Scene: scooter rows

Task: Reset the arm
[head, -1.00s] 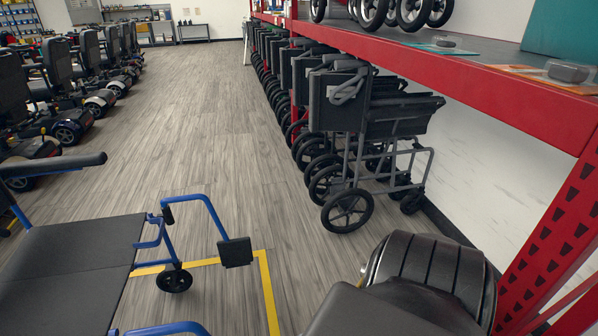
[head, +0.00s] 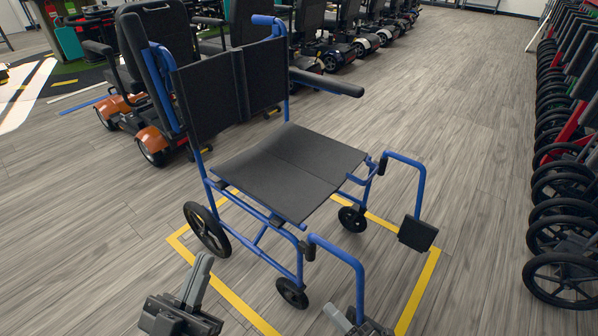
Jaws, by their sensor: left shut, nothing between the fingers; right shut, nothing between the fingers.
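My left gripper (head: 203,264) is at the bottom left of the head view, its grey fingers shut and pointing up, with nothing between them. My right gripper (head: 330,310) is at the bottom edge, right of it, partly cut off. Its fingers are shut and empty, close in the picture to the front tube of the blue wheelchair; I cannot tell if they touch. The blue-framed wheelchair (head: 285,172) with black seat and back stands upright and unfolded in the middle. My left gripper is apart from it. Most of both arms is out of view.
Yellow floor tape (head: 418,290) frames the wheelchair. A scooter with orange fenders (head: 155,140) stands behind it on the left, with a row of scooters beyond. Folded wheelchairs (head: 565,280) line the right edge. The wood floor (head: 480,170) between is clear.

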